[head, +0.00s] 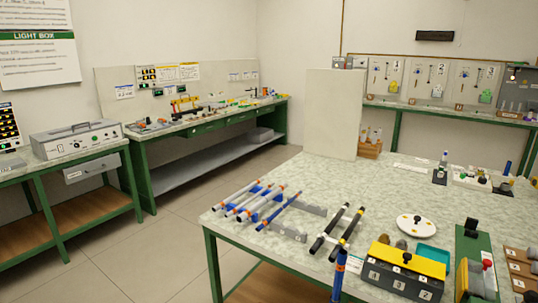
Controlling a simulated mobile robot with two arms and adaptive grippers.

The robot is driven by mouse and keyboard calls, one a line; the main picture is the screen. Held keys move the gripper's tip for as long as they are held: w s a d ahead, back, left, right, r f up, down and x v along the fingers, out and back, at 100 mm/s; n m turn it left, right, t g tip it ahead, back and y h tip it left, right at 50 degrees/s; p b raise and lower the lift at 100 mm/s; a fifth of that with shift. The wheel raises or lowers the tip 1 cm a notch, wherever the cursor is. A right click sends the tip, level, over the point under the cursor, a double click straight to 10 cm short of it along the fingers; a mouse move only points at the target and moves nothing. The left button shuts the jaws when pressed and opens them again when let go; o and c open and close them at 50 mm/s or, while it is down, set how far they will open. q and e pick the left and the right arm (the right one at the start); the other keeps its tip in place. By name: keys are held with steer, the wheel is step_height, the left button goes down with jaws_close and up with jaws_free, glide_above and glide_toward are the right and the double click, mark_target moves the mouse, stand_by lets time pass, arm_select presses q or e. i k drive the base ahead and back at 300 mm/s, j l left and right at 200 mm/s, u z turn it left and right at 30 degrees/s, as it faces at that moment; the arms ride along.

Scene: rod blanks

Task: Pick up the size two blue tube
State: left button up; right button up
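Several rods lie in a rack on the near table. A long blue tube with orange bands (279,211) lies slanted at the right of this group. Grey tubes with orange bands (240,200) lie beside it, with blue parts under them. Another blue tube with an orange band (338,277) stands upright at the table's front edge, its lower end cut off by the frame. A short blue rod (507,169) stands in a dark holder at the far right. I cannot read a size on any tube. Neither of my grippers is in view.
The near table (320,180) has free room behind the rods. Two black rods (337,230) lie on grey supports. A white disc (417,226), a numbered grey-and-yellow box (404,270) and a teal tray (432,256) crowd the right. Open floor (150,240) lies left.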

mark_target(267, 221)
steer(key=i, duration=0.55)
steer(key=i+j+z, duration=0.15)
steer(key=i, duration=0.4)
